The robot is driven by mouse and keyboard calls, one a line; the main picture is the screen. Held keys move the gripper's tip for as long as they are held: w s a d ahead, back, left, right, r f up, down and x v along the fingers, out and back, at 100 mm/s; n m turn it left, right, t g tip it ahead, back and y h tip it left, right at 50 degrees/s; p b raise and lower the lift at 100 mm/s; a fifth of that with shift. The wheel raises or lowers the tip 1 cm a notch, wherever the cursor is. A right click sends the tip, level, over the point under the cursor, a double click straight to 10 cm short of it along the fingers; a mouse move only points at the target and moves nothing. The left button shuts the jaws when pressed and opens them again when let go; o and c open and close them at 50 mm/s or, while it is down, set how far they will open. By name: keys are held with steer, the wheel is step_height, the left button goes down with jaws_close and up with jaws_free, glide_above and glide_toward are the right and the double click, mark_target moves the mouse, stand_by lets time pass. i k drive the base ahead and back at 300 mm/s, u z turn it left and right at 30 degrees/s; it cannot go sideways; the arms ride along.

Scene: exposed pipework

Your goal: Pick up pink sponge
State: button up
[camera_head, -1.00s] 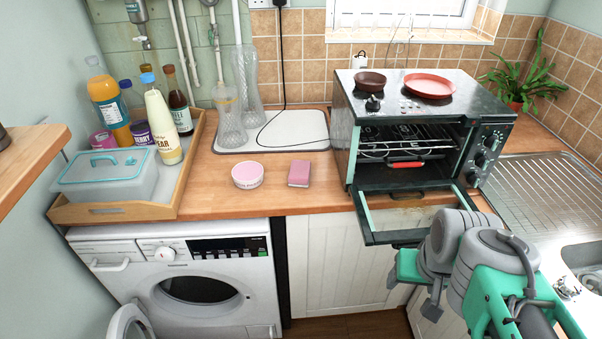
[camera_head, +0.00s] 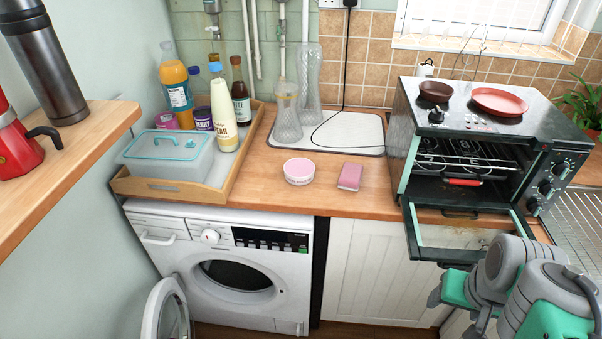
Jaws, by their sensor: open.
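The pink sponge (camera_head: 350,176) lies flat on the wooden countertop (camera_head: 262,192), near its front edge. A round white tub with a pink lid (camera_head: 299,171) stands just left of it, apart from it. My gripper (camera_head: 436,296) is at the lower right, low in front of the counter and below the open oven door. It is right of the sponge, well away from it, and holds nothing that I can see. My arm hides part of it.
The toaster oven (camera_head: 480,150) has its door (camera_head: 460,238) hanging open over the counter edge. A wooden tray (camera_head: 190,190) with bottles and a box is at left. A washing machine (camera_head: 230,265) has its door open. A shelf (camera_head: 75,150) juts out at left.

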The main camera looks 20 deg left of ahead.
mark_target(351, 176)
steer(key=k, duration=0.65)
steer(key=u, duration=0.55)
steer(key=i, duration=0.85)
steer(key=u, duration=0.4)
steer(key=i, duration=0.65)
steer(key=z, duration=0.05)
